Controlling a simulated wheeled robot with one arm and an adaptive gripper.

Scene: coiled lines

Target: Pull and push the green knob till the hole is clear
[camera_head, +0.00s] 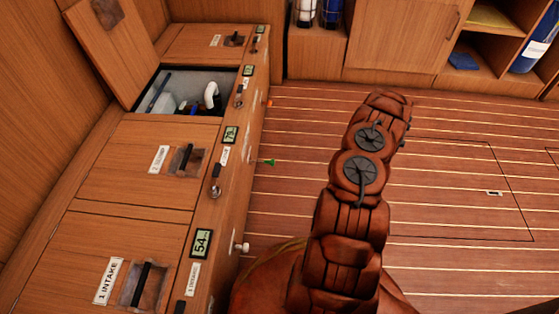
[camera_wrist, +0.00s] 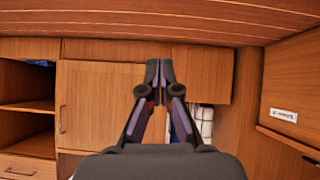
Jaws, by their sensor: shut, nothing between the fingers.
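The green knob (camera_head: 268,162) is small and sticks out from the front face of the wooden bench on the left, low near the floor, in the head view. An open hatch (camera_head: 158,118) in the bench top shows a pale compartment with a white bent pipe (camera_head: 211,96) and blue parts inside. My gripper (camera_wrist: 158,72) is shut and empty in the wrist view, in front of wooden cabinets. It cannot be made out in the head view, where my brown arm fills the middle. The green knob does not show in the wrist view.
The bench has closed lids with black handles, such as the one marked intake (camera_head: 148,285). A white knob (camera_head: 242,247) and an orange knob (camera_head: 269,102) also stick out of its front. The raised hatch lid (camera_head: 115,50) leans back. The striped floor (camera_head: 450,185) is clear.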

